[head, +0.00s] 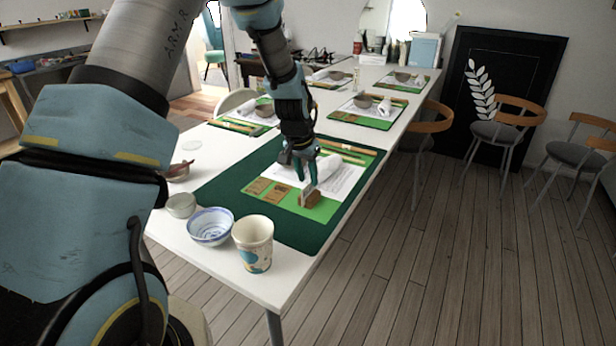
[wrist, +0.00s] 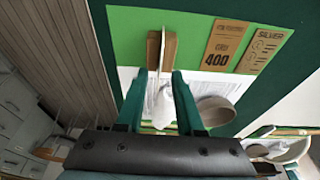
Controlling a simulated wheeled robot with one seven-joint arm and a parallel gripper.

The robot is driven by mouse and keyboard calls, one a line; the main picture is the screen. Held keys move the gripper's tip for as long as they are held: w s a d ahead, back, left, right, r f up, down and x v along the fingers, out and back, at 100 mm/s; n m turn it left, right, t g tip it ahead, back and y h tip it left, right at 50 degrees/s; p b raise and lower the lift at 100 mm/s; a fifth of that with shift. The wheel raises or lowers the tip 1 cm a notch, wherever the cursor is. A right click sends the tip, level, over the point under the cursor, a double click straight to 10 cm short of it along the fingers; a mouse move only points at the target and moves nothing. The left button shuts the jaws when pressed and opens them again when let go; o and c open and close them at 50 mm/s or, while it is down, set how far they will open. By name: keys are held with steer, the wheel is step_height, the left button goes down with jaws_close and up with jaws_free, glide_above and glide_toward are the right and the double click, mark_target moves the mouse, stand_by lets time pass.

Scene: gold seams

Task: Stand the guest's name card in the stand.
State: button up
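The name card (head: 308,188) is a thin pale card, upright at the small brown wooden stand (head: 313,201) on the near part of the green mat. In the wrist view the card (wrist: 161,52) shows nearly edge-on across the stand (wrist: 170,48), apparently in its slot; its bottom edge is hidden. My gripper (head: 303,168) is just above the card. In the wrist view the fingers of my gripper (wrist: 159,76) are apart, one on each side of the card, with gaps visible. Any writing on the card cannot be read.
A white cup (head: 254,245), a blue-patterned bowl (head: 210,227) and a small grey bowl (head: 181,205) stand at the near table edge. Brown labelled cards (wrist: 221,45) lie beside the stand. A grey bowl (wrist: 216,110) is close to the right finger.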

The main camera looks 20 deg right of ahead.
steer(key=shift+p+v, duration=2.05)
steer(key=shift+v, duration=1.5)
step_height(320, 180, up, 6)
steer(key=p, duration=0.4)
steer(key=s+a+r+n+y, duration=0.1)
steer(key=a+r+n, duration=0.3)
steer(key=a, duration=1.1)
steer(key=s+a+r+n, duration=0.1)
steer(key=s+a+n, duration=0.1)
steer(key=s+a, duration=0.3)
steer(key=s+a+r+n+y, duration=0.1)
steer(key=s+a, duration=0.4)
steer(key=a, duration=0.6)
steer(key=shift+s+a+r+n, duration=0.2)
steer(key=shift+s+r+n, duration=0.15)
steer(key=shift+r+n, duration=0.45)
